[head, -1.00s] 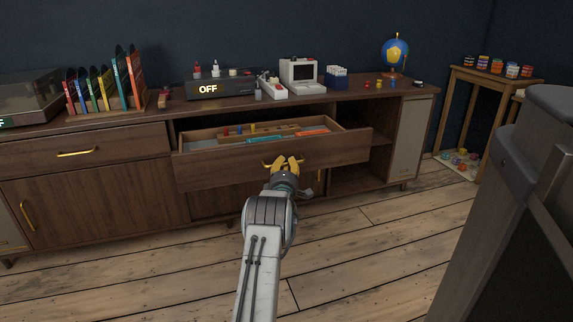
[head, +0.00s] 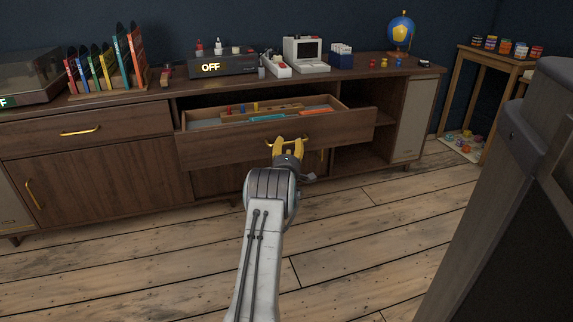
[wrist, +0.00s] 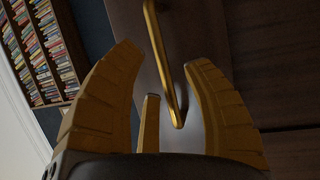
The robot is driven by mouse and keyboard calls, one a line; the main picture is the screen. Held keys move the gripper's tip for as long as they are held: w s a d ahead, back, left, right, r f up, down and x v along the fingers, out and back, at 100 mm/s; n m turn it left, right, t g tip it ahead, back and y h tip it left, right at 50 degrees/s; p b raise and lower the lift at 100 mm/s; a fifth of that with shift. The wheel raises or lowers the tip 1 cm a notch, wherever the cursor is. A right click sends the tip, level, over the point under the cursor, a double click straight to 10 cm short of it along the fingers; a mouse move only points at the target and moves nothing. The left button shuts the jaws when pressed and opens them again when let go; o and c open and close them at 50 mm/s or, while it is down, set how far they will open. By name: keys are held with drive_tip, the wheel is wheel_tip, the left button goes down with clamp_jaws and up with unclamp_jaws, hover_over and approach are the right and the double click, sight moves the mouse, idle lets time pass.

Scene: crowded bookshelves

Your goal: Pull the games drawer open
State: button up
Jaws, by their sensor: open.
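The games drawer (head: 240,147) is pulled out of the wooden sideboard, and its inside shows game pieces and coloured boxes. Its brass handle (head: 270,143) is on the drawer front, partly hidden by my gripper. My gripper (head: 288,140) has yellow fingers and is open just in front of the drawer front. In the wrist view the handle (wrist: 160,60) runs down to a lower end between the spread fingers of my gripper (wrist: 168,90). The fingers are not closed on it.
A closed drawer with a brass handle (head: 79,132) is at the left. A clock box reading OFF (head: 222,66), a small computer (head: 305,53) and a globe (head: 400,32) stand on top. A dark grey object (head: 515,200) fills the right foreground. The floor before the sideboard is clear.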

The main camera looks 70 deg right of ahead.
drive_tip(key=v, duration=0.9)
drive_tip(key=shift+a, duration=0.3)
idle(0.6)
